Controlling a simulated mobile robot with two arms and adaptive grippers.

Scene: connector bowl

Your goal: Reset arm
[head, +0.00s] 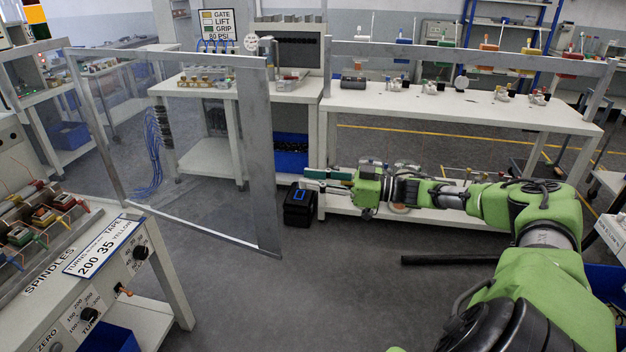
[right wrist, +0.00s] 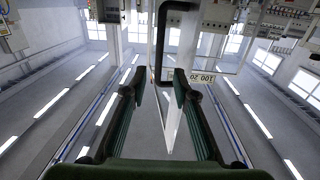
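My right arm, green with dark joints, reaches in from the lower right of the head view and stretches left across the middle. Its right gripper (head: 310,179) points left in front of the low shelf under the long white table (head: 420,104). In the right wrist view the two dark green fingers of the right gripper (right wrist: 159,77) stand apart, with nothing held between them. My left gripper is not in view.
A clear panel in a grey metal frame (head: 258,150) stands left of the right gripper. A black box (head: 299,205) is on the floor below the gripper. A spindle bench (head: 110,262) stands at the lower left. The grey floor (head: 320,290) in the middle is free.

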